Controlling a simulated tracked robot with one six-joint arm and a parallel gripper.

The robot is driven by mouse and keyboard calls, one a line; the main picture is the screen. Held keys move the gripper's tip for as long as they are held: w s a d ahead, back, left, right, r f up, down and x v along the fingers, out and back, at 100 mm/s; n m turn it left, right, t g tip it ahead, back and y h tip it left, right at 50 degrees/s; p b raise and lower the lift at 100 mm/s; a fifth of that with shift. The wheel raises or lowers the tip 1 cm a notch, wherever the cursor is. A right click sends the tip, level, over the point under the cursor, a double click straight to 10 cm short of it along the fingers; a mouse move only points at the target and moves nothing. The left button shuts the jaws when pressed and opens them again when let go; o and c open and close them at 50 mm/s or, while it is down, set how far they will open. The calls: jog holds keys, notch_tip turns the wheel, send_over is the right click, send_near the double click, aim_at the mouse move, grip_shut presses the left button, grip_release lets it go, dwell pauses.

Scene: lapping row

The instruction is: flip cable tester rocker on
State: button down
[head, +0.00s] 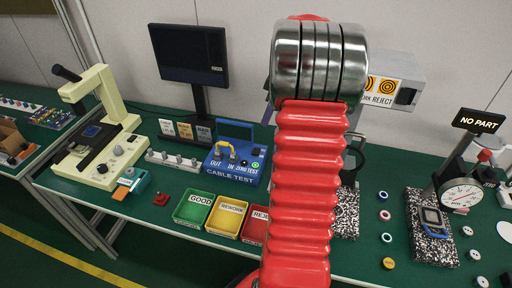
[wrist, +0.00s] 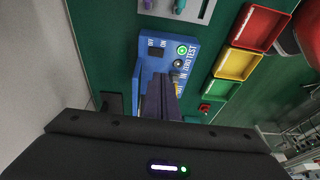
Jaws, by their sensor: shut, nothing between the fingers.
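The cable tester (head: 222,172) is a blue box with a handle, labelled CABLE TEST, on the green bench left of my red arm. A yellow cable (head: 226,146) is plugged into its top. In the wrist view the tester (wrist: 147,66) shows a small dark rocker (wrist: 157,47) by OFF and ON labels; its tilt is too small to tell. A green lit lamp (wrist: 182,50) is beside it. My gripper (wrist: 158,84) is shut and empty, its dark fingers over the tester's panel, short of the rocker in the picture. Contact cannot be told. My arm hides the gripper in the head view.
Green (head: 191,221), yellow (head: 228,229) and red (head: 255,236) bins stand in front of the tester. A monitor (head: 189,54) stands behind it and a cream microscope (head: 98,112) to the left. A dial gauge (head: 460,194) stands at the right.

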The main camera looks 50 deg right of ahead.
jog(key=shift+f, duration=0.15)
send_over(256, 151)
jog(key=s, duration=0.2)
jog(key=x, duration=0.4)
jog(key=s+d+x, duration=0.1)
jog(key=x, duration=0.2)
jog(key=s+x, duration=0.1)
jog(key=x, duration=0.3)
jog(key=shift+d+f, duration=0.15)
jog(key=shift+f, duration=1.25)
jog(key=shift+s+f, duration=0.1)
jog(key=shift+f, duration=0.1)
jog(key=shift+w+d+r, duration=0.2)
jog(key=shift+w+d, duration=0.1)
jog(key=shift+d, duration=0.2)
